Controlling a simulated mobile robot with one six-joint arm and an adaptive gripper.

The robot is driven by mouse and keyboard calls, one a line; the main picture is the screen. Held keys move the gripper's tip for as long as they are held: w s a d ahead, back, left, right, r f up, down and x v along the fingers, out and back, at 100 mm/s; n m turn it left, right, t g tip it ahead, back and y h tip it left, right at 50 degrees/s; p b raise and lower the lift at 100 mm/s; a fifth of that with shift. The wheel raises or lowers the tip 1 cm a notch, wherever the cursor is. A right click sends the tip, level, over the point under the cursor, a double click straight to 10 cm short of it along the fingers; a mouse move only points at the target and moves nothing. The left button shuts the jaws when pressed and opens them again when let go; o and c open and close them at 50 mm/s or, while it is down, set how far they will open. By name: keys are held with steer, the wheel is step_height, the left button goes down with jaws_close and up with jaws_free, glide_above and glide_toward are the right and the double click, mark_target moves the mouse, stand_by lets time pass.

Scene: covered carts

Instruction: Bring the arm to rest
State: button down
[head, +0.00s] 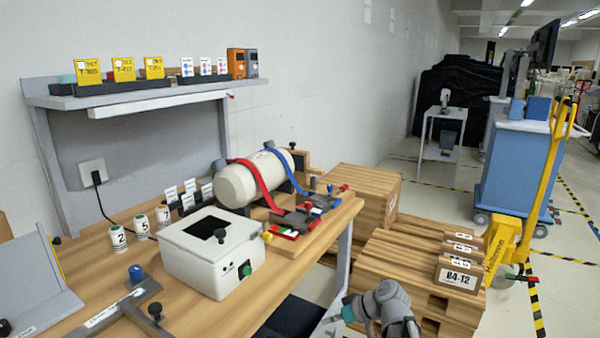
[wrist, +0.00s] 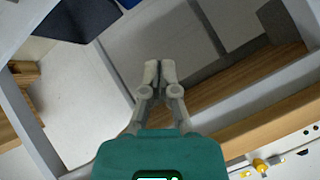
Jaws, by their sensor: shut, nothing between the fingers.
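My gripper (wrist: 160,72) shows in the wrist view with its two grey fingertips together and nothing between them. Its teal body fills the bottom of that view. In the head view my arm is low at the bottom, just right of the workbench (head: 110,295), with a bit of teal showing beside the bench leg. The fingertips are hard to make out there. The wrist view shows the bench's grey frame (wrist: 240,95) and a wooden edge (wrist: 255,135) around the fingers. I cannot tell how far the fingers are from the frame.
On the bench stand a white box (head: 205,262), a strapped white cylinder (head: 250,180) and numbered canisters (head: 118,238). Wooden pallets (head: 400,270) with a B4-12 carton (head: 458,275) stand right of my arm. A yellow pallet truck (head: 505,240) and blue cart (head: 515,165) are farther right.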

steer(key=s+d+f+m+g+h, duration=0.3)
steer(key=s+d+f+m+h, duration=0.45)
steer(key=d+h, duration=0.2)
step_height(320, 180, up, 26)
steer(key=p, duration=2.5)
steer(key=shift+s+a+p, duration=0.2)
steer(key=shift+s+p, duration=0.15)
steer(key=shift+p, duration=0.05)
steer(key=shift+h, duration=0.25)
